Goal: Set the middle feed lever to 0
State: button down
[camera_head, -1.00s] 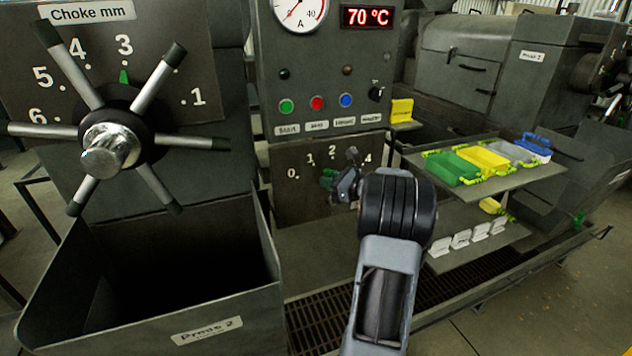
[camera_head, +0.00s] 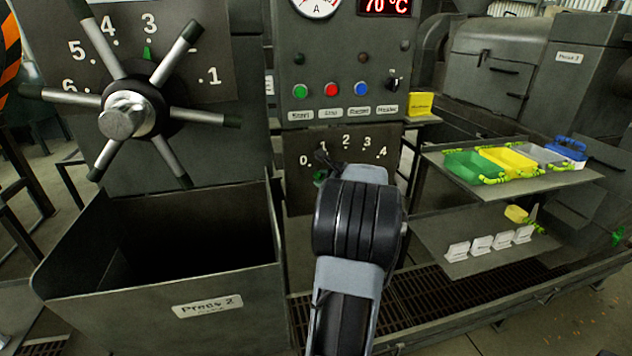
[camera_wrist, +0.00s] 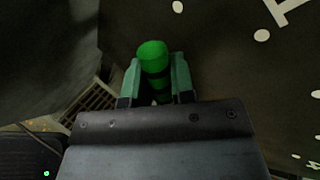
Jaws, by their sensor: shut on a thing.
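The feed lever's green grip (camera_wrist: 153,58) stands between my gripper's fingers (camera_wrist: 155,80) in the wrist view. The fingers are shut on it, one on each side. In the head view the lever shows only as a small green patch (camera_head: 320,177) beside my gripper (camera_head: 326,162), just right of and below the 0 mark. The feed scale (camera_head: 346,139) runs from 0 at left to 4 at right on the panel of the middle press. My arm hides the lever's pivot and much of the panel below the scale.
The choke handwheel (camera_head: 130,112) with its long spokes stands at the left. Below it is the open bin labelled Press 2 (camera_head: 208,306). The button panel (camera_head: 345,105) is above the scale. A shelf with coloured trays (camera_head: 470,165) is at the right.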

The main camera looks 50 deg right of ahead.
dwell(0.4)
jog(key=c, duration=1)
grip_release()
jog(key=v, duration=1.4)
jog(key=shift+f, duration=0.1)
